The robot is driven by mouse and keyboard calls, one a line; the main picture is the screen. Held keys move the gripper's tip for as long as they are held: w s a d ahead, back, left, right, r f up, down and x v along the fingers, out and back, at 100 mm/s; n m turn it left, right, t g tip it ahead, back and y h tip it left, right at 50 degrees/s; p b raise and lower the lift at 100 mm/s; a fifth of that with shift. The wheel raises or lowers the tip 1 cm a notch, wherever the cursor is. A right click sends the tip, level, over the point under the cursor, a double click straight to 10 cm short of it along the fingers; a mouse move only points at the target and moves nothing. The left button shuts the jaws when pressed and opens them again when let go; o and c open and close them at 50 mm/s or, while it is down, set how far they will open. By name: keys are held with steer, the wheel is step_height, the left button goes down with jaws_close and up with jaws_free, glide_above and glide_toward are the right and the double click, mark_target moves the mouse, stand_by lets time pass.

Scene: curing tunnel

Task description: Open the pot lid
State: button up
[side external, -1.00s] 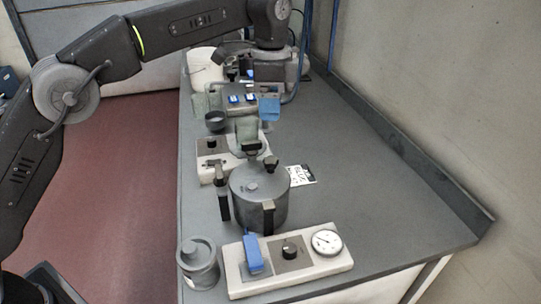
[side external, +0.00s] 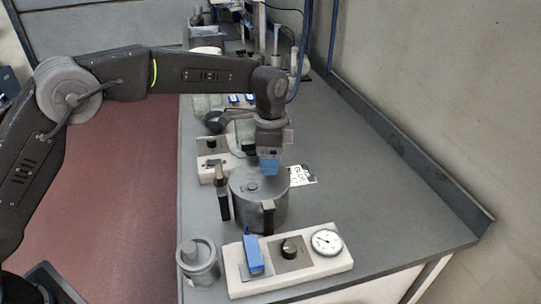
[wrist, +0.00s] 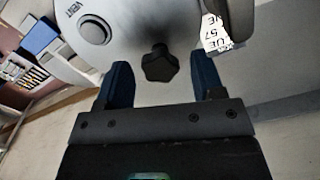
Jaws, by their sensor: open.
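The grey metal pot (side external: 258,212) stands on the bench with its lid (side external: 243,184) on. In the wrist view, the lid (wrist: 135,22) has a round raised button (wrist: 94,29) beside the word VENT. A black lobed knob (wrist: 160,64) sits near the lid's edge. My gripper (side external: 269,170) is above the far right part of the pot. In the wrist view my gripper (wrist: 163,75) is open, its blue fingers on either side of the knob's line with gaps visible. Whether the fingers reach down to the knob's height is unclear. In the side view the gripper hides the knob.
A white panel (side external: 330,270) with a blue lever (side external: 253,252), black dial and gauge (side external: 327,242) stands in front of the pot. A lidded grey canister (side external: 198,263) is at front left. A printed card (side external: 302,174) lies right of the pot. The bench's right side is clear.

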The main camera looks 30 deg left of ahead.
steer(key=shift+c, duration=0.3)
jaws_close()
stand_by(0.3)
